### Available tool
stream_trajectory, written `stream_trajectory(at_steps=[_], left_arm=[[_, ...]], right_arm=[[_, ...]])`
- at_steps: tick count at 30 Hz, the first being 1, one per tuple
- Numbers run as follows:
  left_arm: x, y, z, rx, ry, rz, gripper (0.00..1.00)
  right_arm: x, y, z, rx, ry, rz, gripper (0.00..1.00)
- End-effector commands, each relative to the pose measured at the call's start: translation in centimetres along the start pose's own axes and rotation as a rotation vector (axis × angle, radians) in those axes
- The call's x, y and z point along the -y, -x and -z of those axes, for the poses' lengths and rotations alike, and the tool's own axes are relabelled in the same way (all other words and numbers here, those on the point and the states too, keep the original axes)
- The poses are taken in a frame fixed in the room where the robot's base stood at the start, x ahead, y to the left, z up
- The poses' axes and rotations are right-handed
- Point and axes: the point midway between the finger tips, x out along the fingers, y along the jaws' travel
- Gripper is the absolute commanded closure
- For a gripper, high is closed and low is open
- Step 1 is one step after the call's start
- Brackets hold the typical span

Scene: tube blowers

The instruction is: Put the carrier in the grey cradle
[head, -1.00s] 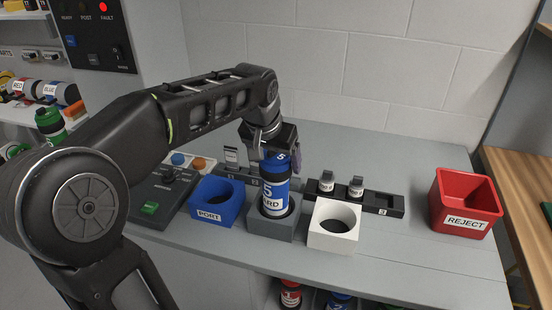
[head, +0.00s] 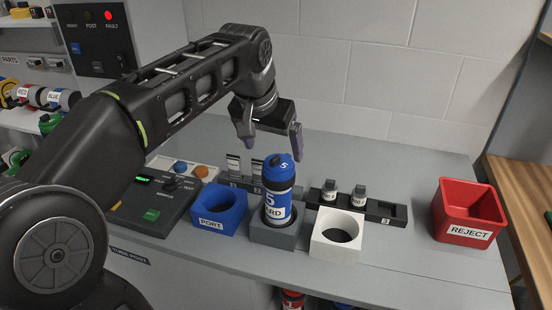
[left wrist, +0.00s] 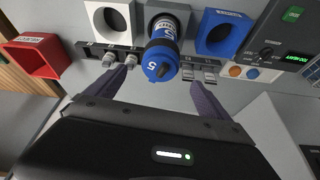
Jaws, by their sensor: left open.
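The carrier (head: 277,201) is a blue and black cylinder with a blue cap and a large white "5". It stands upright in the grey cradle (head: 287,237), between the blue PORT cradle and the white cradle. My left gripper (head: 270,146) is open and empty, above and behind the carrier's cap, apart from it. In the left wrist view the carrier (left wrist: 160,60) shows cap first, between and beyond the two spread fingers, with the grey cradle (left wrist: 170,12) around its lower end. My right gripper is in neither view.
The blue PORT cradle (head: 220,222) and white cradle (head: 333,250) flank the grey one closely. A black rack (head: 385,213) with small labelled pieces stands behind. A red REJECT bin (head: 469,233) is at right, a control panel (head: 150,208) at left.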

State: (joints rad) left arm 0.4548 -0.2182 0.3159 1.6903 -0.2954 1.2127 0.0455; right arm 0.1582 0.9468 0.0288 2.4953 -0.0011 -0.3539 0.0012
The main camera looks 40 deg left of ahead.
Motion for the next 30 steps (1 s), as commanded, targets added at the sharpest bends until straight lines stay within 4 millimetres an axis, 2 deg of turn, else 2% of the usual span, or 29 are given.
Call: stream_trajectory(at_steps=[3,7,26,30], left_arm=[[0.0,1.8,0.1,-0.003,0.000,0.000,0.08],[0.0,2.8,0.0,-0.001,0.000,0.000,0.08],[0.0,2.9,0.0,0.001,0.000,0.001,0.08],[0.0,3.5,0.2,0.000,0.000,0.001,0.08]], right_arm=[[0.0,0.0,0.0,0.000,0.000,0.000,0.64],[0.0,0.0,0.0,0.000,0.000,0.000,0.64],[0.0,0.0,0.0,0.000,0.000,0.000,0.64],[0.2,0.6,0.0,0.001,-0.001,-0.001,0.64]])
